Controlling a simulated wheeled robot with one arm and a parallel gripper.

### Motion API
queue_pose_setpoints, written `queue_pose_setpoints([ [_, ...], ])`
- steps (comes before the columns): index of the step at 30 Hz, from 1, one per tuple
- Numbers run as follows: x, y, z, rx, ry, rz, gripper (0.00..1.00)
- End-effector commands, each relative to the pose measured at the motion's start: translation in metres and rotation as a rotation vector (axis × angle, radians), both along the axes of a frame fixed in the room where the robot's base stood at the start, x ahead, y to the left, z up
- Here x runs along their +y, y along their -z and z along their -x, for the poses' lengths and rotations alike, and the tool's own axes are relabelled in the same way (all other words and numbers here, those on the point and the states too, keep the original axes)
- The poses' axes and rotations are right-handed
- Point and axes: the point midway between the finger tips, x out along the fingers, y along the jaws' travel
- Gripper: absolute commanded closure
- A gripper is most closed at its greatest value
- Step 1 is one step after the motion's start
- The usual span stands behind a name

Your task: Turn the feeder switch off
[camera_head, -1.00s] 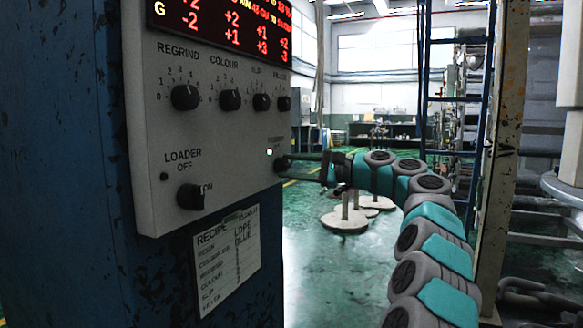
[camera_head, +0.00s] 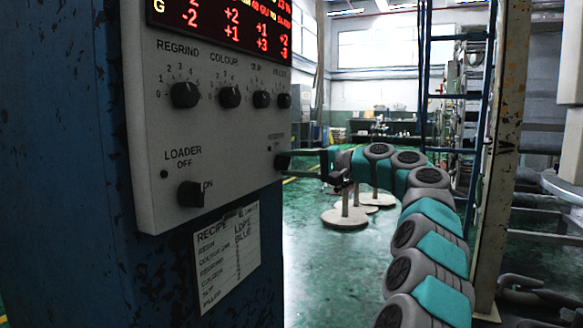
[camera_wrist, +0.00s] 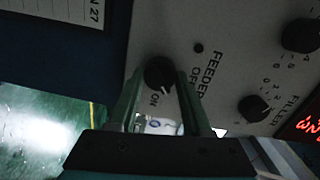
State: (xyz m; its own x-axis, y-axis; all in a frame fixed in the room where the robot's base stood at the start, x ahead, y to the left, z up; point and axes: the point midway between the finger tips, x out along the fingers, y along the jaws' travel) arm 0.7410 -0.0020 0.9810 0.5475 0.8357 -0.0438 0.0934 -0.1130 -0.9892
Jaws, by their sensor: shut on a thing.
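The feeder switch (camera_wrist: 160,72) is a round black knob on the grey panel, under the FEEDER OFF lettering in the wrist view. A pale pointer mark shows on it between the OFF and ON labels. The small feeder lamp (camera_wrist: 198,48) beside the lettering is dark. My gripper (camera_wrist: 161,80) is shut on the knob, one finger on each side. In the head view, my gripper (camera_head: 292,160) reaches the feeder switch (camera_head: 283,161) at the panel's right edge from the right; the knob shows only as a small dark shape there.
The loader switch (camera_head: 191,194) and a row of dials, such as the regrind dial (camera_head: 185,95), are on the same panel (camera_head: 150,130). A red display (camera_head: 230,25) is above. A recipe card (camera_head: 228,255) hangs below. Open green floor (camera_head: 330,270) lies to the right.

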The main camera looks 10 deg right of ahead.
Motion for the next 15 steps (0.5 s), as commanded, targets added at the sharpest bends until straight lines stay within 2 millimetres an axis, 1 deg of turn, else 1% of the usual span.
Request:
queue_pose_setpoints([
  [1,0.0006,0.0035,-0.0003,-0.035,-0.001,0.027,1.0],
  [15,0.0016,0.0057,-0.0001,-0.388,-0.005,0.29,1.0],
])
